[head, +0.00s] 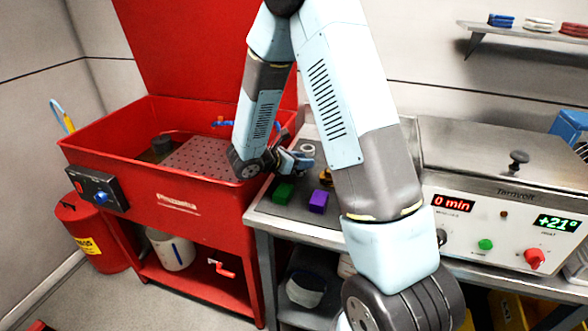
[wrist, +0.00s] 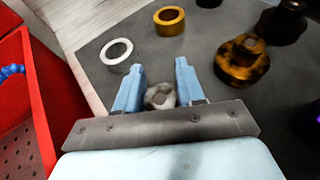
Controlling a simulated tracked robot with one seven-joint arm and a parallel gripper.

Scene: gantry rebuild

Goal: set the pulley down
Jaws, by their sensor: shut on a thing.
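My gripper (head: 299,161) is over the dark mat on the bench, close to the red washer's right edge. In the wrist view its two blue fingers (wrist: 160,90) are shut on a small grey, rounded, lobed part (wrist: 160,97), which I take to be the pulley. The part sits low between the fingers, and its underside is hidden. I cannot tell whether it touches the mat. In the head view the fingers hide it.
On the mat (wrist: 205,48) lie a pale ring (wrist: 117,52), a brass ring (wrist: 169,21), a stained brown part (wrist: 242,61) and a black part (wrist: 284,21). A green block (head: 284,193) and purple block (head: 318,201) stand nearer the front. The red parts washer (head: 180,205) adjoins at left.

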